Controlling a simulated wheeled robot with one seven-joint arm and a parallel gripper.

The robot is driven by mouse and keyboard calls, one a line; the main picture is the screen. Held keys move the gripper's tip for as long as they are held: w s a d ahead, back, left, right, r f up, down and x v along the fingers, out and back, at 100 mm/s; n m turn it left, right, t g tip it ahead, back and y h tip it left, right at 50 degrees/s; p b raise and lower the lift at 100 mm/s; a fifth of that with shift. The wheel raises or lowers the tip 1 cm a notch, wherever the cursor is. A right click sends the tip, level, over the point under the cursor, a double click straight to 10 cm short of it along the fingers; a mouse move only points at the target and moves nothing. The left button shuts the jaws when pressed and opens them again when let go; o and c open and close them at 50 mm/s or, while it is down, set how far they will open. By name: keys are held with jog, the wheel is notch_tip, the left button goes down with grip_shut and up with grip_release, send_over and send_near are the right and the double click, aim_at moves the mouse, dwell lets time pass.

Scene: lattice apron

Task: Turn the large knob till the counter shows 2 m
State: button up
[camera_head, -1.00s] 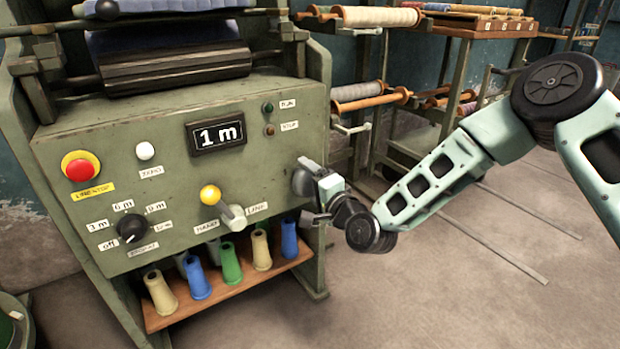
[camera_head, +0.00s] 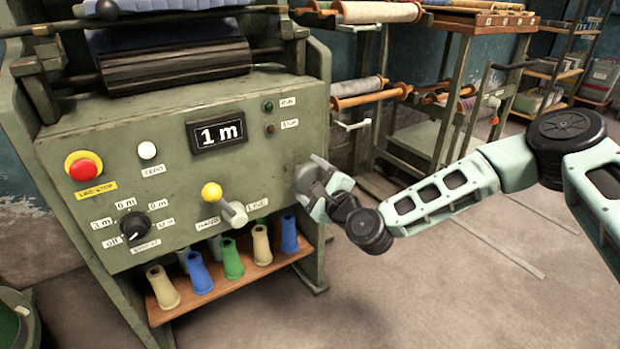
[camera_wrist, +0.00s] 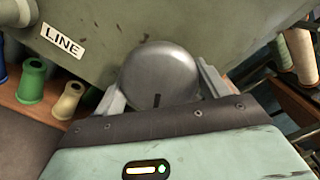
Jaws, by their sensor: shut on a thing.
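The counter (camera_head: 220,133) on the green machine panel reads 1 m. The large knob is a round grey metal knob (camera_wrist: 158,76) at the panel's right side, with a dark mark near its lower edge in the wrist view. It also shows in the head view (camera_head: 304,178), partly covered by my gripper (camera_head: 314,188). In the wrist view my gripper (camera_wrist: 164,88) has one finger on each side of the knob and is shut on it. The fingertips' far ends are hidden behind the knob.
Several cones stand on a wooden shelf (camera_head: 236,275) below. Racks of rolls (camera_head: 375,98) stand behind. The floor at right is clear.

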jog(key=shift+m, duration=0.3)
jog(key=o, duration=1)
jog(key=p+v, duration=0.3)
jog(key=v, duration=1.4)
jog(key=shift+s+d+p, duration=0.2)
jog(key=shift+p, duration=0.1)
